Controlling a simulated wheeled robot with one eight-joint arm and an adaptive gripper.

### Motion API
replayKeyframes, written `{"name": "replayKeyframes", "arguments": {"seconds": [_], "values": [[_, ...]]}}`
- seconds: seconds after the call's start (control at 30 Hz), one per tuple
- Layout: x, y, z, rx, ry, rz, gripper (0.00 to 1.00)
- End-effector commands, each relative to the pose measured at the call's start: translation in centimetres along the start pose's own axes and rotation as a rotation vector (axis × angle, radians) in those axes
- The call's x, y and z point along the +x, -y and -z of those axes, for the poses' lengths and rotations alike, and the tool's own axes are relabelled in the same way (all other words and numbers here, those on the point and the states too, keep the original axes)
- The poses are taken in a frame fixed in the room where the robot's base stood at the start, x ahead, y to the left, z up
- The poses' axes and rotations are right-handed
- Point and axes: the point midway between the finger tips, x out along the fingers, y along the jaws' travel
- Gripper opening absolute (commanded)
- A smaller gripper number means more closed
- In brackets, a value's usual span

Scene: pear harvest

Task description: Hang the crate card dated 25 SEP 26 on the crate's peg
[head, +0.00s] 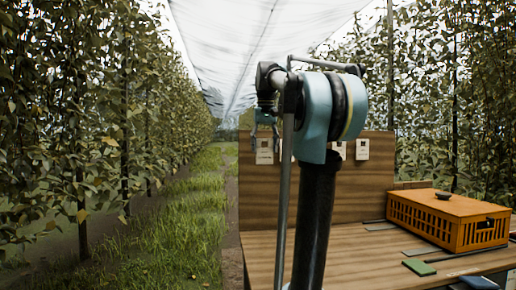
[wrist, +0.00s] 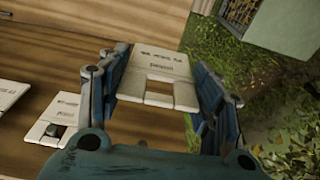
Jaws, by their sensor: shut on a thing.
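My gripper (head: 265,122) is in front of the upright wooden board, at its left end. In the wrist view its blue fingers stand on both sides of a white card (wrist: 158,62) with a square cut-out, and they are shut on it. The card's print is too small and blurred to read, so I cannot tell its date. In the head view a card (head: 264,157) shows just below the gripper, close to the board. The orange slatted crate (head: 418,223) stands on the bench at the right. I cannot make out its peg clearly.
Other white cards (head: 362,149) hang on the board (head: 380,180); one hangs on a dark peg in the wrist view (wrist: 55,118). A dark object (head: 444,196) lies on the crate top. Grass is at left.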

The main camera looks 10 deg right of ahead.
Motion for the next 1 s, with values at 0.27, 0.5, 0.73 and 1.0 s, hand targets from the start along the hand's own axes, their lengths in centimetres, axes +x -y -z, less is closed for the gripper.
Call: {"name": "replayKeyframes", "arguments": {"seconds": [0.27,0.5,0.73,1.0], "values": [[0.6,0.0,5.1,0.0,0.0,0.0,0.43],[1.0,0.0,8.2,0.0,0.0,0.0,0.43],[1.1,0.0,9.2,0.0,0.0,0.0,0.43],[1.4,0.0,11.9,0.0,0.0,0.0,0.43]]}}
